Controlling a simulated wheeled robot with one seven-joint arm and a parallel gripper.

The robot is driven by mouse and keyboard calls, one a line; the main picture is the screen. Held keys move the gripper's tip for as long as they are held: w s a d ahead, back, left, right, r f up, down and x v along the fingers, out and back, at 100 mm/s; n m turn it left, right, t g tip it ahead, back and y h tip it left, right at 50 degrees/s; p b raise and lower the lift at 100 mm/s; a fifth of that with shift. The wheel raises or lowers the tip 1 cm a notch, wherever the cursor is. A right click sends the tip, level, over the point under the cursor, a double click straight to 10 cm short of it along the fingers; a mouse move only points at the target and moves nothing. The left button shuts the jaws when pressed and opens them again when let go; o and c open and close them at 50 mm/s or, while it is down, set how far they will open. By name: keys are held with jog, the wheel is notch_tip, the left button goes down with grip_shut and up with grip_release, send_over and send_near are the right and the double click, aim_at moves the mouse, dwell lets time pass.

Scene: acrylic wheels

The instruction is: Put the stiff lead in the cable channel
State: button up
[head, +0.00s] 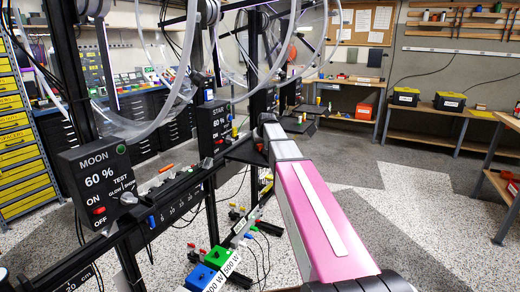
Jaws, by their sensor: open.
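My arm reaches from the lower right to the middle, and its dark end with my gripper (247,152) is over the far part of the black bench rail (172,205). The gripper looks small and dark against the rail, is open, and its fingertips are hard to make out. I see nothing held in it. I cannot pick out the stiff lead for certain; thin dark cables (265,262) hang near the colored boxes. I cannot tell which part is the cable channel. My arm hides part of the area behind it.
A MOON control box (97,185) and a STAR box (213,125) stand along the rail, below large clear wheels (150,118). A blue box (201,277) and a green box (217,258) sit low beside my arm. Speckled floor (430,205) at right is clear.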

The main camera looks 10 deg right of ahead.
jog(key=shift+f, duration=0.1)
jog(key=c, duration=1.1)
jog(key=shift+w+r, duration=0.1)
jog(key=shift+r, duration=0.65)
notch_tip(320, 180, up, 2)
jog(key=s+d, duration=0.3)
jog(key=s, duration=1.5)
jog(key=s+a+r+m+h, duration=0.1)
jog(key=r, duration=0.2)
jog(key=s+a+r+m+h, duration=0.1)
jog(key=s+r+m, duration=0.1)
jog(key=r, duration=0.2)
jog(key=s+a+r+m+h, duration=0.1)
jog(key=s+r+m, duration=0.1)
jog(key=r, duration=0.2)
jog(key=shift+r, duration=0.15)
